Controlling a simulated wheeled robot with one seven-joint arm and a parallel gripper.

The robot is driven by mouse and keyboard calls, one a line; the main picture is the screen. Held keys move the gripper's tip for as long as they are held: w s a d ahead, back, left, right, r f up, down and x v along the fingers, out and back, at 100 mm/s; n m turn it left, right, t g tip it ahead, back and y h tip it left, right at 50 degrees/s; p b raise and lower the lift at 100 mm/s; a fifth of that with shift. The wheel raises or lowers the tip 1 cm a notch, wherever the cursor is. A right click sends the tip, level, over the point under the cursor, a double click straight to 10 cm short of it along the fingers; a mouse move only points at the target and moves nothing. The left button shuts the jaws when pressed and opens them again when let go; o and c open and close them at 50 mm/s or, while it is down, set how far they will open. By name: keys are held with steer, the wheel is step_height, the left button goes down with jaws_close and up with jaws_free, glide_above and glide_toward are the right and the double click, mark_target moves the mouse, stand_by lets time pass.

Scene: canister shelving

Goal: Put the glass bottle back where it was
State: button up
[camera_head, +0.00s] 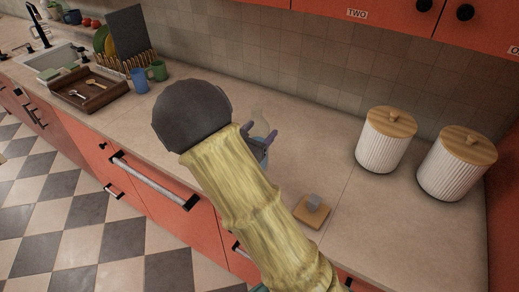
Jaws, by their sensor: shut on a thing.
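My gripper (266,141) is above the countertop near the middle of the picture, partly hidden behind my arm. It is shut on a pale, see-through thing that looks like the glass bottle (260,120). Only a small upper part of the bottle shows, so its tilt and whether its base touches the counter cannot be told.
Two white ribbed canisters with wooden lids (385,140) (456,164) stand at the right. A small wooden square (318,219) with a grey block lies near the front edge. A wooden tray (88,103), blue cup (139,80) and green cup (158,71) are left. Red cabinets (345,12) hang above.

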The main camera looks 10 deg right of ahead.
steer(key=shift+w+d+f, duration=0.1)
steer(key=shift+f, duration=0.6)
steer(key=shift+f+p, duration=0.35)
steer(key=shift+f, duration=1.65)
steer(key=shift+f, duration=0.1)
steer(key=o, duration=1.6)
steer(key=shift+o, duration=0.2)
